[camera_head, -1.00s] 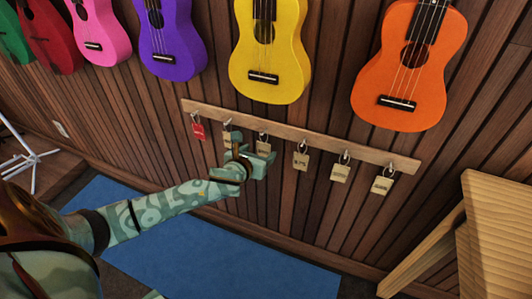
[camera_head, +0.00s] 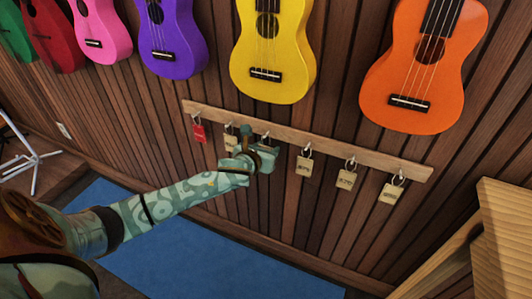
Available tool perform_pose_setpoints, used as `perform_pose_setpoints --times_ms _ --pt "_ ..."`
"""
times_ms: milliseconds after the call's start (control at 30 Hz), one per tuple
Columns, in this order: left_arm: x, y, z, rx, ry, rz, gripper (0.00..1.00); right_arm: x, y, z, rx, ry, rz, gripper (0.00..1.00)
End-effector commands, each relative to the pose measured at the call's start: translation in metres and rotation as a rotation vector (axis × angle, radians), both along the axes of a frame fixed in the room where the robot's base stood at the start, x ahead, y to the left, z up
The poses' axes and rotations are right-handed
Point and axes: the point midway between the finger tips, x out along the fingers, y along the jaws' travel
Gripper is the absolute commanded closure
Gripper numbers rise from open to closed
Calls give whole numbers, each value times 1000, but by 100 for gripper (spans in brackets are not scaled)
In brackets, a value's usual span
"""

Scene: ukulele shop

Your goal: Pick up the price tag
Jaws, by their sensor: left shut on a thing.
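A wooden rail (camera_head: 325,146) on the wall carries a row of small price tags on metal rings. At its left end hangs a red tag (camera_head: 199,132), then a tan tag (camera_head: 231,142). More tan tags hang to the right: one right of my gripper (camera_head: 304,166), another (camera_head: 346,179), and the last (camera_head: 390,193). My left gripper (camera_head: 264,153) is just below the rail at the third hook, shut on the price tag there. The gripper hides nearly all of that tag. My right gripper is out of view.
Yellow (camera_head: 272,80) and orange (camera_head: 412,105) ukuleles hang above the rail, with purple, pink and red ones to the left. A wooden piece of furniture (camera_head: 500,215) stands at the lower right. A blue mat (camera_head: 200,260) lies on the floor.

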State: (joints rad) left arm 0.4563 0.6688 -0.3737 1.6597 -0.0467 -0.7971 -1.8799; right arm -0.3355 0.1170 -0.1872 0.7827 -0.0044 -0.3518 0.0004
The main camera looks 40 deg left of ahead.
Motion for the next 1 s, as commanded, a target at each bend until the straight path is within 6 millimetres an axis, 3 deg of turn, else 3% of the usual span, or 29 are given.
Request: perform_pose_setpoints --times_ms 167,333,467,800,1000 --pt "0 0 4 0 -1 0 80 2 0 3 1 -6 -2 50" --pt "-1 0 23 2 -4 0 80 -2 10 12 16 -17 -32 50" --pt "-29 -7 20 0 0 -2 80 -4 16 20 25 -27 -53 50" --pt "-129 -31 20 -1 1 -1 80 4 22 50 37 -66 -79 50" --pt "-164 -39 16 -1 1 0 80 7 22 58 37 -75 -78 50"
